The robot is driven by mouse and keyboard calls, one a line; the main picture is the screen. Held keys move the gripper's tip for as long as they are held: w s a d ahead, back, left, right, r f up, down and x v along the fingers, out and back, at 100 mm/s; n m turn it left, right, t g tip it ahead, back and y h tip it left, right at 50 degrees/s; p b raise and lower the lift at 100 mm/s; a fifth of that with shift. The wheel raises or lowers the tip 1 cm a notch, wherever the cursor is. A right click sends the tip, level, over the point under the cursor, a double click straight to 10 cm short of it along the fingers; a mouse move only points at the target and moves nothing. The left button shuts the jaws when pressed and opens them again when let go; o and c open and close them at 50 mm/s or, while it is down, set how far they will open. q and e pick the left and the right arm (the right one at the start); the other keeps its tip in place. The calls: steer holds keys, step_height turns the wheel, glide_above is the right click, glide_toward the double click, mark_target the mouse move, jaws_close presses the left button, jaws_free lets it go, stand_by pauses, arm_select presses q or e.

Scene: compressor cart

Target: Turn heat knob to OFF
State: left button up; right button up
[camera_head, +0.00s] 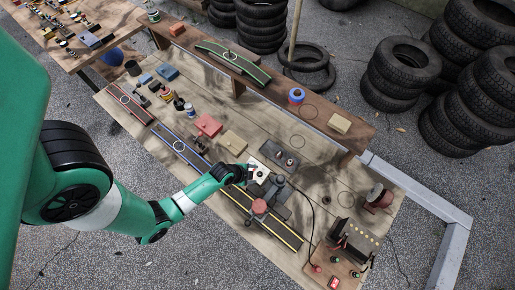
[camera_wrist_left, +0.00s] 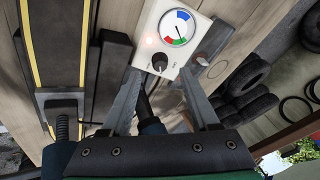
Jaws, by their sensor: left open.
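The heat knob (camera_wrist_left: 160,62) is a small dark knob on the face of a white control box (camera_wrist_left: 150,20). A round dial (camera_wrist_left: 177,27) with blue, red and green sectors sits above the knob, and a small lit lamp glows to its left. My left gripper (camera_wrist_left: 160,74) is open, its two fingertips on either side of the knob's position, close to the box face. I cannot tell whether they touch the knob. In the head view the white box (camera_head: 259,174) is partly hidden by my left gripper (camera_head: 249,172). My right gripper is not in view.
A dark machine with a reddish round top (camera_head: 260,206) stands just beside the box. A black and yellow strip (camera_head: 283,233) runs along the bench front. A grey plate (camera_head: 286,157) lies behind. A black rack (camera_head: 355,240) stands at right. Tires (camera_head: 400,70) lie beyond the bench.

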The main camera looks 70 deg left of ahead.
mark_target(259, 174)
arm_select(q)
steer(key=b+x, duration=0.1)
steer(key=x, duration=0.3)
steer(key=shift+w+f, duration=0.1)
steer(key=shift+f, duration=0.05)
jaws_close()
